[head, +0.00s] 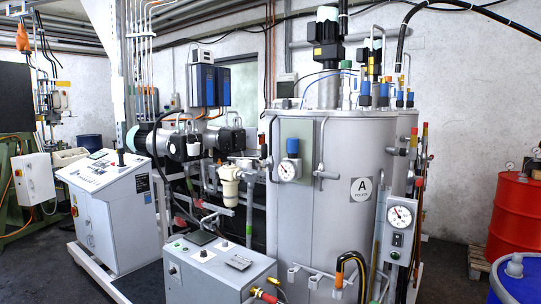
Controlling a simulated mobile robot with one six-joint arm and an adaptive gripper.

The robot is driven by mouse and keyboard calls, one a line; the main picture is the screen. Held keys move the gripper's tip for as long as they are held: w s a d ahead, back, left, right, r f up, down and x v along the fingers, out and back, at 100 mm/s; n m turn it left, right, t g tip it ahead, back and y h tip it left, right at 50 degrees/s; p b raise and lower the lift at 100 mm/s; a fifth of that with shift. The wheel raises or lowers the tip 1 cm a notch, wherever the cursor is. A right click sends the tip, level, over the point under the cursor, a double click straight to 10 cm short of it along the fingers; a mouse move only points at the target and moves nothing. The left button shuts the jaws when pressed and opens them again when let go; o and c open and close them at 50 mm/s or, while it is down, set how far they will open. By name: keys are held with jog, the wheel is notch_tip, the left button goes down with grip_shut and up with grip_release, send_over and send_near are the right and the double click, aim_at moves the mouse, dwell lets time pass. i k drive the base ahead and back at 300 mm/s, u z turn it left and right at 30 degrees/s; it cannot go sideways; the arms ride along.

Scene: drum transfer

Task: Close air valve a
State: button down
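A large grey tank (335,235) stands right of the middle, with a round white label (361,189) marked A. Which fitting is air valve a cannot be told. A blue-capped fitting (292,146) with a round gauge (289,170) is on the tank's front left. Blue-capped fittings (366,93) stand on the tank's top. A red-handled fitting (266,296) shows at the bottom edge, partly cut off. The open or closed state of these fittings is too small to tell. My gripper is not in view.
A grey control box (215,270) stands in front left of the tank, near a white console (108,205). A second gauge panel (399,220) is at the tank's right. A red drum (517,215) and a blue drum (520,282) stand far right. Bare floor shows between the tank and drums.

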aim_at(265, 147)
jog(key=u, duration=0.1)
jog(key=i, duration=1.05)
jog(key=z, duration=0.2)
